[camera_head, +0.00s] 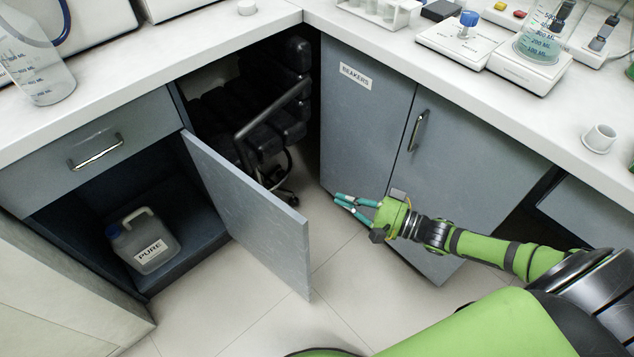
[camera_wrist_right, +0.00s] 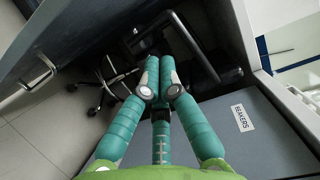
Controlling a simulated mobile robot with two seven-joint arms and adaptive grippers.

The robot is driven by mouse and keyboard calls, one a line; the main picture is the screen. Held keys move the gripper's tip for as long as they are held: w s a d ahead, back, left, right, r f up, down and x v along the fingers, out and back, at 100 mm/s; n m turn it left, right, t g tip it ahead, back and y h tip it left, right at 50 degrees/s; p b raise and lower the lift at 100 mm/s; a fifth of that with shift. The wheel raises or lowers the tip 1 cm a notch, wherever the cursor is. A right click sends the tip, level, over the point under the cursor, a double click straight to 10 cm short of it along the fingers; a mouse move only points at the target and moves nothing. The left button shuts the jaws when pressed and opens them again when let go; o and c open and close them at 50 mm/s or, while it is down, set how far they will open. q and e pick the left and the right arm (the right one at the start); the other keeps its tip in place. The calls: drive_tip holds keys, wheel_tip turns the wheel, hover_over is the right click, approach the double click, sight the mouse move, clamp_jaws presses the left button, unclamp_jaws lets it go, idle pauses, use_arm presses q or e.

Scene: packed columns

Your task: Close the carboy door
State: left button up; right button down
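The grey carboy door (camera_head: 250,215) stands wide open on the left cabinet, hinged at its right side and swung out over the floor. The carboy (camera_head: 150,250), a translucent jug with a blue cap and a PURE label, stands inside the open cabinet (camera_head: 72,213). My right gripper (camera_head: 337,198) has teal fingers with the tips drawn together and nothing between them. It is to the right of the door, apart from it, in front of the beakers cabinet. The right wrist view shows its fingers (camera_wrist_right: 160,85) converging. My left gripper is out of view.
A closed cabinet door labelled BEAKERS (camera_head: 362,120) and a handled door (camera_head: 455,170) stand behind my right arm. A black chair (camera_head: 270,125) sits in the corner gap behind the carboy door. The tiled floor (camera_head: 285,325) before the door is clear.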

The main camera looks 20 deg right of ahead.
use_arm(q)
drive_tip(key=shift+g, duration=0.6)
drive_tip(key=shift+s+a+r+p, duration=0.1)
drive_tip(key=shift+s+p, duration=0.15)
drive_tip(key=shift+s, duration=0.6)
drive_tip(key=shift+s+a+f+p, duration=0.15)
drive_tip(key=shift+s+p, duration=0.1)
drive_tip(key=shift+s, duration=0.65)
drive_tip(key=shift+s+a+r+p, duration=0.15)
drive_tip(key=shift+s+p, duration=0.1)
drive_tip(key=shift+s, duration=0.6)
use_arm(e)
drive_tip(key=w+a, duration=0.5)
drive_tip(key=a, duration=0.5)
drive_tip(key=shift+a+r, duration=0.35)
drive_tip(key=shift+r, duration=0.05)
